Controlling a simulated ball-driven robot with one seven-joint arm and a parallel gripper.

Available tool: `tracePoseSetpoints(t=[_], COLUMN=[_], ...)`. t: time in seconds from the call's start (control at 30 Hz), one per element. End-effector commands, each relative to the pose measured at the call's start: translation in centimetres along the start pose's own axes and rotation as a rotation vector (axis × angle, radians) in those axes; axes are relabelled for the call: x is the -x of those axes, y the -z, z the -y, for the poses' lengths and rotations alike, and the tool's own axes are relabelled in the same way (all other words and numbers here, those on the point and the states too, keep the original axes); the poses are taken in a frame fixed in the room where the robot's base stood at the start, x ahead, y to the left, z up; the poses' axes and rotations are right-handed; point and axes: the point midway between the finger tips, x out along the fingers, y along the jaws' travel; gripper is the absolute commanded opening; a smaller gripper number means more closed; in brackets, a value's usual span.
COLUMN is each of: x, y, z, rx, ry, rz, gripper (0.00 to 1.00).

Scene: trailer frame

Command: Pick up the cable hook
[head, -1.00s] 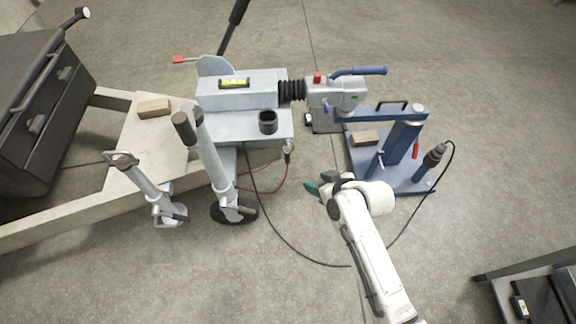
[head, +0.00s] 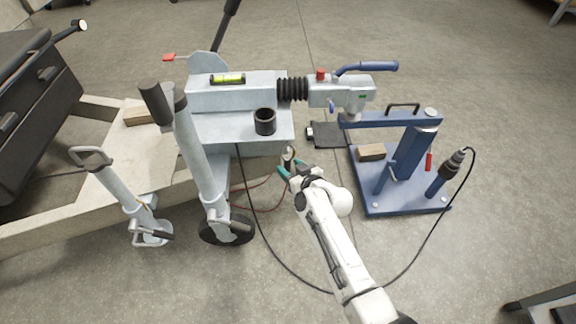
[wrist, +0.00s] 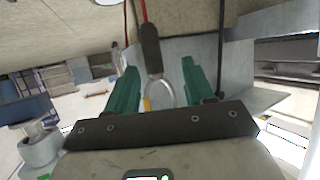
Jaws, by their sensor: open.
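The cable hook (wrist: 151,48) shows in the wrist view as a dark sleeve on a red line, ending in a silver loop with a yellow part. It lies between the two green fingers of my gripper (wrist: 160,68), with space visible on both sides. The loop's lower end is close to the gripper's dark palm bar. In the head view the hook (head: 289,153) is small, below the right end of the grey coupling housing, and my gripper (head: 290,172) is right at it. The gripper is open and I see no finger touching the hook.
The trailer frame (head: 100,200) and jockey wheel (head: 226,229) stand left of my arm. A grey housing (head: 225,128) with a black cup (head: 265,121) is just above the gripper. A blue stand (head: 405,195) is on the right. A black cable (head: 262,235) loops across the floor.

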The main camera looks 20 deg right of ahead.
Motion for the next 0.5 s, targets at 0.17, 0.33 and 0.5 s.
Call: tracePoseSetpoints(t=[0.17,0.33,0.5], x=[-1.0,-2.9,-4.9], y=[-0.2,-0.8,-1.0], z=[-0.1,-0.5,-0.7], rx=[0.000,-0.001,-0.001], ry=[0.000,-0.001,0.000], rz=[0.000,-0.002,-0.001], gripper=[0.53,0.53,0.53])
